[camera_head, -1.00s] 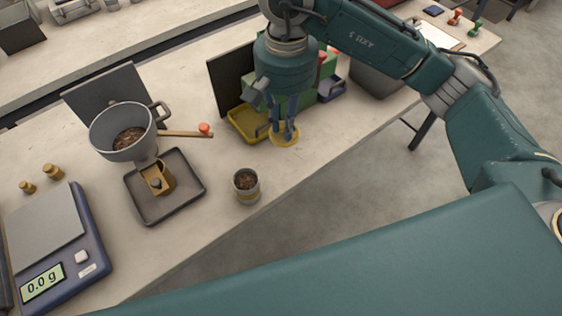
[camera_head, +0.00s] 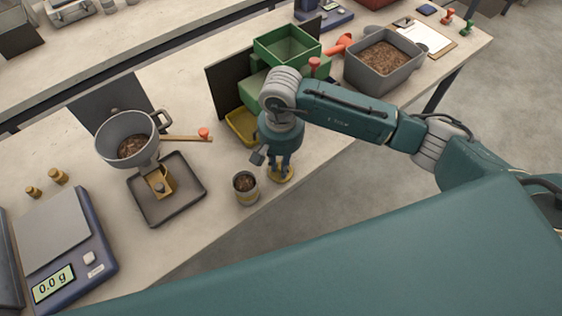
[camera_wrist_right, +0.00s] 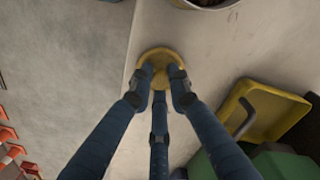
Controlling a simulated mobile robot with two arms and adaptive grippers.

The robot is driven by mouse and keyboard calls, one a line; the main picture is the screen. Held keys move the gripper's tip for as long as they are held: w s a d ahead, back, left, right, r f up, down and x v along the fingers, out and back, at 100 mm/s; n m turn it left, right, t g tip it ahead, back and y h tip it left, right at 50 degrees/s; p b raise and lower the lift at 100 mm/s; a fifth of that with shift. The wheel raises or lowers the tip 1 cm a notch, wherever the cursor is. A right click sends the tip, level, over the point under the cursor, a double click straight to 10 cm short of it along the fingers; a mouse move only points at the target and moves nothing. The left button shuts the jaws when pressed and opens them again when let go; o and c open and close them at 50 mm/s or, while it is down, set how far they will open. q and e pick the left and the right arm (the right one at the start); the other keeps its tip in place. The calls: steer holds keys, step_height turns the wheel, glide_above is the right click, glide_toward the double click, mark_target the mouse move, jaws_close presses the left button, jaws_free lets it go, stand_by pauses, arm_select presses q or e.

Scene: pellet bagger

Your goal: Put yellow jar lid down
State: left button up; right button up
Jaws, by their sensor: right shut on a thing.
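The yellow jar lid (camera_head: 290,177) is a round disc near the front edge of the bench. My right gripper (camera_head: 281,162) points down and is shut on it; the fingers (camera_wrist_right: 159,80) meet at the lid's middle in the right wrist view, where the lid (camera_wrist_right: 147,56) also shows. I cannot tell whether the lid touches the bench top. An open jar (camera_head: 245,190) with brown pellets stands just left of the lid, apart from it; its rim (camera_wrist_right: 207,7) shows at the top of the wrist view. My left gripper is not in view.
A yellow tray (camera_head: 240,124) and green bins (camera_head: 287,44) stand behind the gripper. A grey bin of pellets (camera_head: 382,72) is to the right. Left are a dark tray (camera_head: 181,205), a hopper (camera_head: 122,128) and a scale (camera_head: 50,232). The bench edge is close in front.

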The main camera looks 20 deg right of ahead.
steer(key=shift+f, duration=0.1)
steer(key=o, duration=0.8)
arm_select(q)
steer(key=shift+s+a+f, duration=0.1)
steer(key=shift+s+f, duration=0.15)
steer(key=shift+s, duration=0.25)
arm_select(e)
steer(key=shift+o, duration=0.2)
steer(key=shift+r, duration=0.3)
arm_select(q)
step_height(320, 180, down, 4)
steer(key=b, duration=0.4)
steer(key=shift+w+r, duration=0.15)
arm_select(e)
step_height(320, 180, up, 12)
steer(key=shift+f, duration=0.15)
